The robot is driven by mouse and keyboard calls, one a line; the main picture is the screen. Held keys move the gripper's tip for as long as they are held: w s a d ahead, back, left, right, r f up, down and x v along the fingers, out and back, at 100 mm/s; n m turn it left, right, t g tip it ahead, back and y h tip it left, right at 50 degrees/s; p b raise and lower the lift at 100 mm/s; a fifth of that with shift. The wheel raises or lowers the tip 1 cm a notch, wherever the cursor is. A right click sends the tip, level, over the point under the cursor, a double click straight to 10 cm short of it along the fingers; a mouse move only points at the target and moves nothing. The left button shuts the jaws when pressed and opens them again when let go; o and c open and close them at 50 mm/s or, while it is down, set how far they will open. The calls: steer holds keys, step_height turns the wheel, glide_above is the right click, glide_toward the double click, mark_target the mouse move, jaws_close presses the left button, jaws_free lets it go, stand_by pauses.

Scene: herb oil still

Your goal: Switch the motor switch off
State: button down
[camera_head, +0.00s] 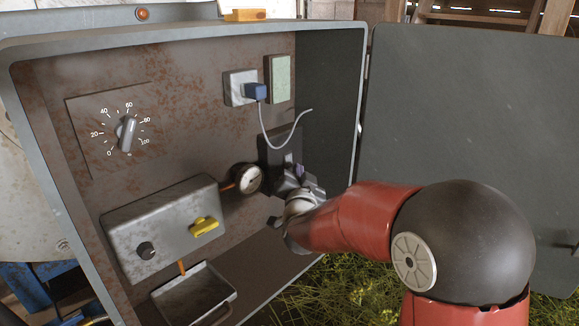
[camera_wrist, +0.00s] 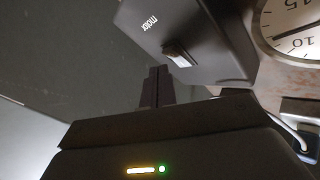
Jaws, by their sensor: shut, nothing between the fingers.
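The motor switch box (camera_wrist: 200,30) is a dark grey box with the white word "motor" on its face. Its switch (camera_wrist: 178,53) is a small light-edged lever sticking out of that face. My gripper's shut fingers (camera_wrist: 157,72) are just below and left of the lever in the wrist view; I cannot tell whether they touch it. In the head view the dark switch box (camera_head: 270,150) is on the back panel of the cabinet, partly covered by my gripper (camera_head: 289,172). The lever is not clear there.
A round gauge (camera_head: 248,178) sits just left of the switch box. A blue plug (camera_head: 256,91) with a hanging white cable is above. A dial (camera_head: 127,133), a grey box with a yellow knob (camera_head: 205,226) and a tray (camera_head: 194,297) are left. The cabinet's open door (camera_head: 470,130) is right.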

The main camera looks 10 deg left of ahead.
steer(key=shift+a, duration=0.1)
stand_by(0.6)
steer(key=shift+w+a+b, duration=0.25)
steer(key=shift+b, duration=0.1)
steer(key=shift+w+a, duration=0.15)
steer(key=shift+a, duration=0.1)
stand_by(0.4)
steer(key=shift+d+f, duration=0.1)
steer(key=shift+s+d+b, duration=0.45)
steer(key=shift+d+b, duration=0.05)
steer(key=shift+b, duration=0.15)
steer(key=s+d+b, duration=0.1)
steer(key=d, duration=0.1)
steer(key=s+d+r+b, duration=0.1)
steer(key=s+d, duration=0.1)
stand_by(0.6)
